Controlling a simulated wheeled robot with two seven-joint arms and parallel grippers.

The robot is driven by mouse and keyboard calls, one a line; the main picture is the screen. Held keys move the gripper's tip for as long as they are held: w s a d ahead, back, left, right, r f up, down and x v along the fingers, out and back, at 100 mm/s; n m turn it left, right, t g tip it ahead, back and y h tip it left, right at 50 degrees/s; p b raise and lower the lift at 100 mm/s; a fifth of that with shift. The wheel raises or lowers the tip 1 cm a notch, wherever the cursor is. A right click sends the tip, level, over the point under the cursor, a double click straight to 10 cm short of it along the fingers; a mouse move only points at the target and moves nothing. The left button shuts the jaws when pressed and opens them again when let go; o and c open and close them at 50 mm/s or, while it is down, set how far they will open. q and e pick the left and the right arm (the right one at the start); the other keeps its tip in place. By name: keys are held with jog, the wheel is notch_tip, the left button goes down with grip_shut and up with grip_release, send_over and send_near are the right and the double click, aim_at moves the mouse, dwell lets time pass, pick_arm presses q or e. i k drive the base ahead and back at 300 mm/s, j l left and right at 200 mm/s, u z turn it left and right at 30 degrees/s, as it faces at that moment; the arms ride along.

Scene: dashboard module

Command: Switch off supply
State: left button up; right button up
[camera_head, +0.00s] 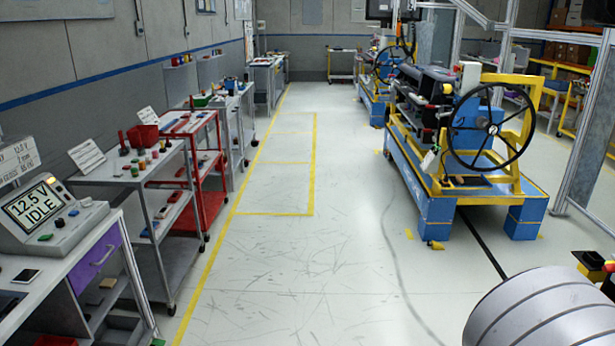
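The supply (55,222) is a grey sloped console on the bench at the left edge. Its lit display (35,204) reads "12.5 V IDLE". A dark knob (58,223), a green button (45,237) and small red and other coloured controls sit on its front and top. The controls are too small to tell their settings.
A phone (26,276) lies on the bench (75,262), which has a purple drawer (98,256). A grey cart (150,175) and a red cart (205,170) stand beyond. A blue-yellow wheel rig (470,150) stands right. The middle floor is clear.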

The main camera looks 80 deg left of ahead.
aim_at(44, 237)
jog(key=u, duration=4.3)
jog(key=i+l, duration=0.2)
jog(key=i, duration=0.6)
jog(key=i+l+z, duration=0.1)
jog(key=i, duration=0.65)
jog(key=i+l, duration=0.25)
jog(key=i, duration=0.55)
jog(key=i+l+z, duration=0.1)
jog(key=i, duration=0.7)
